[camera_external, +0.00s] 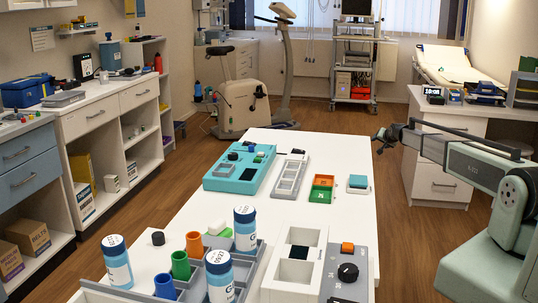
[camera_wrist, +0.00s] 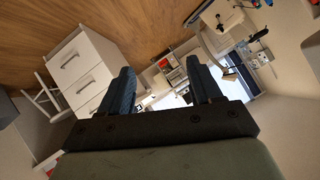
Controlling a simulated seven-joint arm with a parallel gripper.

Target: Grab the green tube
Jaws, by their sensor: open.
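The green tube (camera_external: 180,265) stands upright in a grey rack (camera_external: 262,250) at the near end of the white table, with its top open. An orange tube (camera_external: 194,243) stands behind it and a blue tube (camera_external: 165,286) in front of it. My gripper (camera_external: 380,140) is up at the right of the table, well away from the green tube. In the wrist view my gripper (camera_wrist: 160,92) shows two dark fingers spread apart with nothing between them. The wrist view is turned toward the room and does not show the tube.
White-and-blue bottles (camera_external: 245,228), (camera_external: 117,262) and (camera_external: 220,277) stand close around the tubes. A black cap (camera_external: 158,238) lies behind the rack.

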